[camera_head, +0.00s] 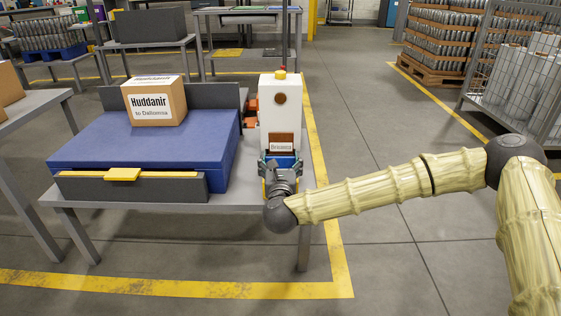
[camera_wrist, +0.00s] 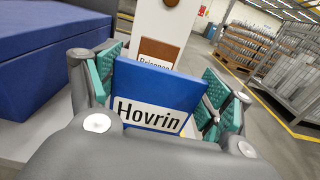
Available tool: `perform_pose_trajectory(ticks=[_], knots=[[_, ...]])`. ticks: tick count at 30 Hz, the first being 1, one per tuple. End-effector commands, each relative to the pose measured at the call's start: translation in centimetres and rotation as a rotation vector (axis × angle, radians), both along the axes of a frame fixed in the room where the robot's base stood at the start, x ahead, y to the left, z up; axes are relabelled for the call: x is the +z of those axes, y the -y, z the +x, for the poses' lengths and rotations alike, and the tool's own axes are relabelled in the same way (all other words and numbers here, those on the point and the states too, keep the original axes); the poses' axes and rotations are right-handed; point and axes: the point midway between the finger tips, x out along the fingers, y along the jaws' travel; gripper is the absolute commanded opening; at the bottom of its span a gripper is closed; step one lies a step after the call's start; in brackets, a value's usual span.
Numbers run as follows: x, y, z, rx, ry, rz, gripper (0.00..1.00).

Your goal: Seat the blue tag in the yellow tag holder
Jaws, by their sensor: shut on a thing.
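The blue tag (camera_wrist: 158,92) carries a white label reading "Hovrin". My gripper (camera_wrist: 158,98) is shut on it, with green finger pads at its left and right sides. In the head view my gripper (camera_head: 281,168) is at the foot of the white unit, and a strip of the blue tag (camera_head: 281,161) shows there. I cannot tell whether the tag touches the unit. A yellow piece (camera_head: 122,174) sits at the front of the blue case, above a dark front panel; I cannot tell whether it is the tag holder. No other yellow holder shows clearly.
The white unit (camera_head: 280,107) has a brown plate (camera_head: 281,138) with a label, right above the tag. The blue case (camera_head: 90,143) bears a cardboard box (camera_head: 155,101). They stand on a grey table (camera_head: 230,200). The floor (camera_head: 400,240) to the right is open.

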Motion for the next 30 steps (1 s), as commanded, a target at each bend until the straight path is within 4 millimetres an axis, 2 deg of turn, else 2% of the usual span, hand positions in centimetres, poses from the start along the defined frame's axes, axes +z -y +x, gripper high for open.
perform_pose_trajectory(ticks=[19,20,23,30], knots=[[-1.3,0.0,0.0,0.000,0.000,0.000,0.54],[-1.3,0.0,0.0,0.000,0.000,0.000,0.81],[-1.2,0.0,0.0,0.000,0.000,0.000,0.99],[-1.2,0.0,0.0,0.000,0.000,0.000,1.00]])
